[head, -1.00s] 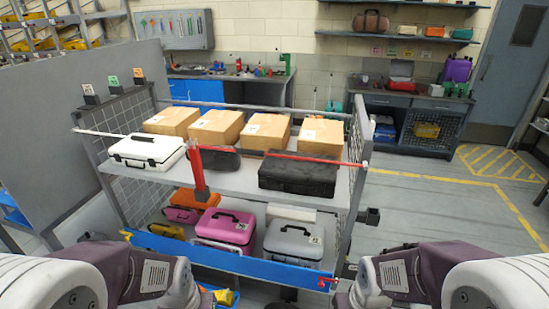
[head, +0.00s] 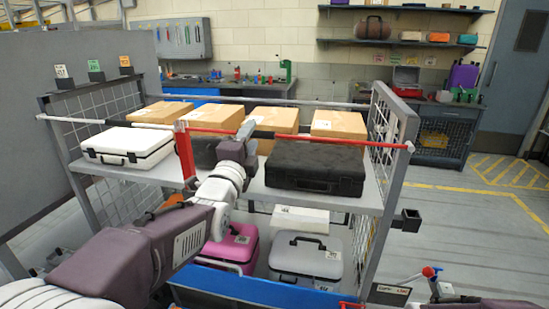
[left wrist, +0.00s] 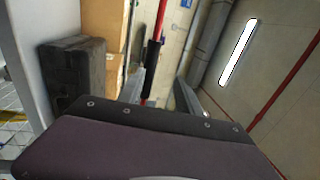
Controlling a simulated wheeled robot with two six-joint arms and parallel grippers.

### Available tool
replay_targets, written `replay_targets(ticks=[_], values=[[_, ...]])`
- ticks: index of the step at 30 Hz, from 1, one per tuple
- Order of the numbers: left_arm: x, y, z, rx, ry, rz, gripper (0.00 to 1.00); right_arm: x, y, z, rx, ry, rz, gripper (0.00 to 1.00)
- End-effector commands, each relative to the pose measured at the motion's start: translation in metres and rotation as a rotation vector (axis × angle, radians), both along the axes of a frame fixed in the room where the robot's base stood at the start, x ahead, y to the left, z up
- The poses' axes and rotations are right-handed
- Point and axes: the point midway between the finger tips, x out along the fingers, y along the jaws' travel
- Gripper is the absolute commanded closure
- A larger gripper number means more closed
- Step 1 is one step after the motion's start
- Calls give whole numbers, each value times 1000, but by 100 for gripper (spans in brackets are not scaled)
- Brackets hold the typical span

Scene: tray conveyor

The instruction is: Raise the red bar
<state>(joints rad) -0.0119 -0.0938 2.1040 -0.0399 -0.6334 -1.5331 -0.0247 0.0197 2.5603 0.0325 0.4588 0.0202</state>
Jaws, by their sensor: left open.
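The red bar (head: 330,137) runs level across the front of the upper shelf, from a red upright post (head: 185,152) on the left to the right end of the rack. My left gripper (head: 246,129) is at the bar's left part, in front of the cases and boxes. In the left wrist view the bar (left wrist: 161,18) carries a black sleeve, and the open left fingers (left wrist: 158,90) show on either side of the bar just below that sleeve. I cannot tell whether they touch it.
A white case (head: 128,146), a black case (head: 315,168) and cardboard boxes (head: 337,124) stand on the upper shelf (head: 371,198). Pink (head: 231,244) and grey (head: 306,257) cases sit below, behind a blue front board (head: 245,289). Open floor lies to the right.

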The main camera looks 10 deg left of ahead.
Motion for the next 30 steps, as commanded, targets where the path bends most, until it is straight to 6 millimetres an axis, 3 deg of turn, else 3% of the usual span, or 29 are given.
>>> replay_targets(ticks=[1,3,11,21,30], values=[[-2,1,-20,0,-7,1,59,0,0,-24,0,0,0,64],[-3,1,-25,-2,-9,2,59,0,0,-29,0,-1,0,64],[3,1,-22,-3,-4,3,59,0,0,-25,0,-1,0,64],[68,-1,-10,-3,-2,3,59,0,0,-15,0,-1,0,64],[87,-2,-7,-4,-2,2,59,0,0,-14,0,-1,0,64]])
